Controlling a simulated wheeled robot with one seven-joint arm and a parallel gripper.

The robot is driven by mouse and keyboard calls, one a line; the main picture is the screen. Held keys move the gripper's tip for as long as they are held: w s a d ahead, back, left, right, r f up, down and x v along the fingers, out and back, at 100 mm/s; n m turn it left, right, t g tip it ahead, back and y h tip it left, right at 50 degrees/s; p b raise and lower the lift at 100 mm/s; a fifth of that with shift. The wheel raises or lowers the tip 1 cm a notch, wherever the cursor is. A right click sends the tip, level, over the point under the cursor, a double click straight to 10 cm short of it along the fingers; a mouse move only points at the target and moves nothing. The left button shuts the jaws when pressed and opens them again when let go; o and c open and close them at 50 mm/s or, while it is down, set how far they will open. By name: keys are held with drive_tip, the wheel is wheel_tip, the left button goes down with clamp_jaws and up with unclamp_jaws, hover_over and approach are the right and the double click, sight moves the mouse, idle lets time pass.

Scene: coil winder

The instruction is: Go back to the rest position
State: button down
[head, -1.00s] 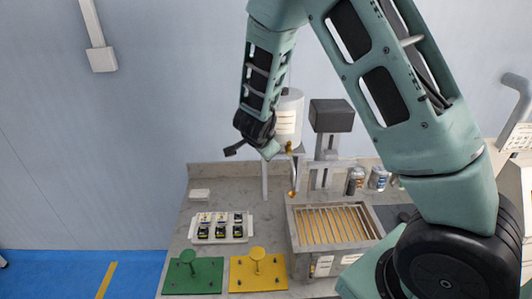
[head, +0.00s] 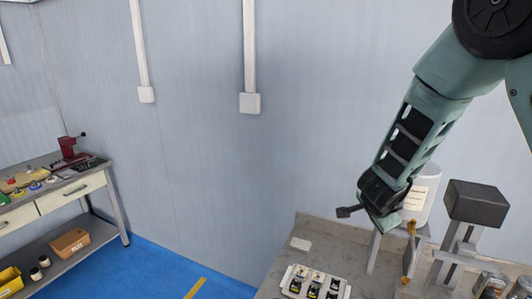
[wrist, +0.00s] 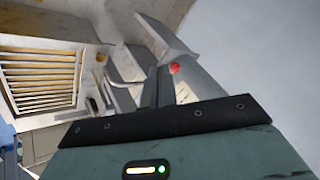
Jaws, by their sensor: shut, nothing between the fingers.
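My gripper (head: 388,222) is at the end of my bent arm, at the right of the head view, in front of a white labelled canister (head: 424,190). It looks empty, and its fingertips are hard to make out in that view. In the wrist view, my gripper (wrist: 162,86) shows as grey fingers close together beyond a dark bar, with nothing visible between them. A slatted box (wrist: 40,78) lies at the left of the wrist view, apart from the fingers. No marker for the rest position is in view.
A grey bench (head: 322,240) at lower right carries a white tray (head: 338,291) with small black parts and a dark-headed stand (head: 474,203). A second workbench (head: 105,172) stands at far left. Blue floor (head: 165,266) lies open between them.

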drive_tip(key=s+a+n+g+y+b, duration=0.1)
drive_tip(key=s+a+n+y+b, duration=0.1)
drive_tip(key=s+a+n, duration=0.35)
drive_tip(key=s+a+n+y+b, duration=0.1)
drive_tip(key=s+a+n+y, duration=0.15)
drive_tip(key=a, duration=0.55)
drive_tip(key=s+a+n+g+y+b, duration=0.1)
drive_tip(key=s+a+n+y+b, duration=0.15)
drive_tip(key=a, duration=0.45)
drive_tip(key=s+f+n+g+h+b, duration=0.2)
drive_tip(key=s+n+g+b, duration=0.2)
drive_tip(key=s+n, duration=0.9)
drive_tip(key=s, duration=0.9)
drive_tip(key=shift+d, duration=0.25)
